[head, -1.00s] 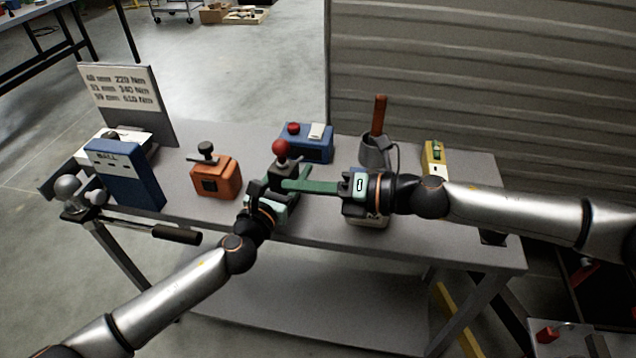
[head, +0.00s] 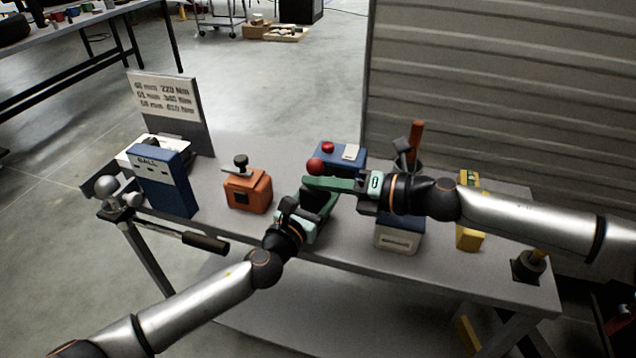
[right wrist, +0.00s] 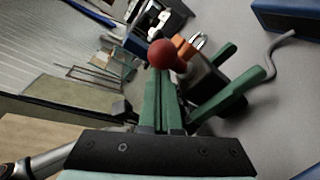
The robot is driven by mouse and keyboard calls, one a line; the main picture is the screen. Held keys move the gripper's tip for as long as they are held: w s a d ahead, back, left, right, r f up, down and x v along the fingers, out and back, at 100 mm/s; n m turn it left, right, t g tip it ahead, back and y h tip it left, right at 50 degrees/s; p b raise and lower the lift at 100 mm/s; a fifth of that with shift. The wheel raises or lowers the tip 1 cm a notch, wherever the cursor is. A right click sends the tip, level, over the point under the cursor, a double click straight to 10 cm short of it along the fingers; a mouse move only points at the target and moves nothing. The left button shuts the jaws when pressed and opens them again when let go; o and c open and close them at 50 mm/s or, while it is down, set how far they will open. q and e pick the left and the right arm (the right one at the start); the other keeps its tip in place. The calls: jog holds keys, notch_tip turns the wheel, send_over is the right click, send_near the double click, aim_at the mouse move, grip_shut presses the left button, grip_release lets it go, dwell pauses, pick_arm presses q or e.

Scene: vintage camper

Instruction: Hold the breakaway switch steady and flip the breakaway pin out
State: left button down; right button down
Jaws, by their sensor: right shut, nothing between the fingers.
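The breakaway switch, a dark block with a round red knob (head: 315,166) on its pin, is mostly hidden by my grippers in the head view. My left gripper (head: 318,202) reaches it from the front left. In the right wrist view its green fingers (right wrist: 228,78) lie apart, with the dark block (right wrist: 200,80) seemingly gripped between them. My right gripper (head: 310,184) comes in from the right, shut and empty, its fingertips just below the knob. In the right wrist view the red knob (right wrist: 167,54) shows right at those fingertips; I cannot tell whether they touch.
An orange box (head: 248,192) and a blue panel marked BALL (head: 165,182) stand left on the table. A blue box with a red button (head: 340,155) is behind. A blue-and-white box (head: 398,236) sits under my right gripper, and a yellow box (head: 470,236) stands farther right.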

pick_arm(q)
jog(key=shift+f, duration=0.1)
pick_arm(e)
jog(key=shift+w+r, duration=0.1)
jog(key=shift+r, duration=1.65)
jog(key=s+a+f, duration=0.3)
jog(key=v, duration=1)
jog(key=shift+d+r, duration=0.3)
jog(key=shift+d, duration=0.1)
jog(key=shift+w, duration=0.15)
